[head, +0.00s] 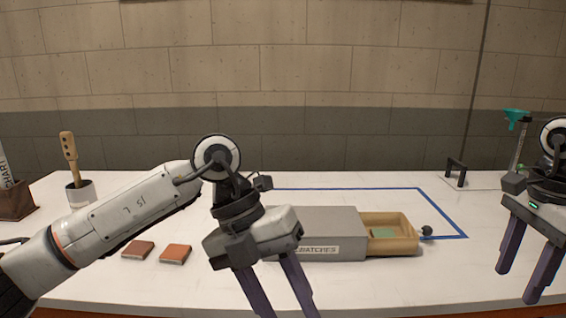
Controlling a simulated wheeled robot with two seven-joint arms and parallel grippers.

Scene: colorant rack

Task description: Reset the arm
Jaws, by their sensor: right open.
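My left gripper (287,300) hangs fingers down in front of the grey box's left part, at the middle of the head view. Its two dark purple fingers are apart with nothing between them; their tips are cut off by the bottom edge. My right gripper (518,285) hangs at the right edge, over the right part of the table. Its fingers are apart and empty.
A grey swatches box (338,222) has its tan drawer (405,222) pulled out to the right, with a green swatch (383,233) inside. Two brown tiles (138,249) (175,254) lie left on the white table (110,284). A cup (80,193) with a brush stands behind.

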